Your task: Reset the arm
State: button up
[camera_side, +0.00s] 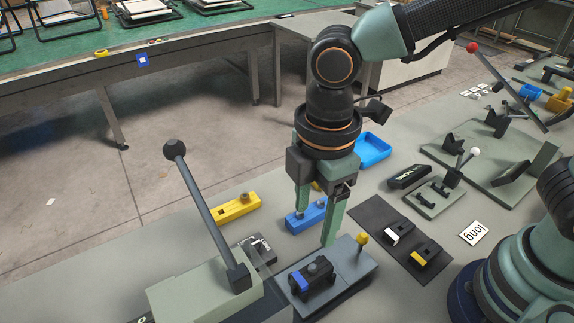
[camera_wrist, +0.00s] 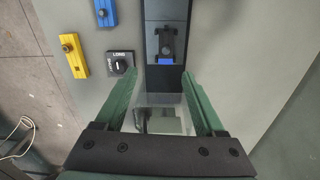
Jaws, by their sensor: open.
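My gripper (camera_side: 315,228) points down over the work table, with its two green fingers apart and nothing visible between them. In the side view it hangs by a grey sliding block (camera_side: 347,262) that carries a black clamp with a blue part (camera_side: 312,280) and a yellow knob (camera_side: 362,239). In the wrist view my open fingers (camera_wrist: 160,78) straddle a clear plate (camera_wrist: 160,102), with the black clamp (camera_wrist: 167,42) farther ahead. The picture does not show whether a finger touches the block.
A long lever (camera_side: 205,215) with a black ball rises left of my gripper. A yellow block (camera_side: 235,207), a blue block (camera_side: 308,215) and a selector switch marked LONG (camera_wrist: 120,64) are near.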

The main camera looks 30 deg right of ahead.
jog(key=w+d+r+m+t, duration=0.2)
jog(key=d+m, duration=0.6)
jog(key=d, duration=0.4)
jog(key=w+d+r+m+t, duration=0.2)
jog(key=d+r+m, duration=0.3)
jog(key=d+m, duration=0.4)
jog(key=d+t, duration=0.1)
jog(key=d, duration=0.2)
jog(key=shift+r, duration=0.25)
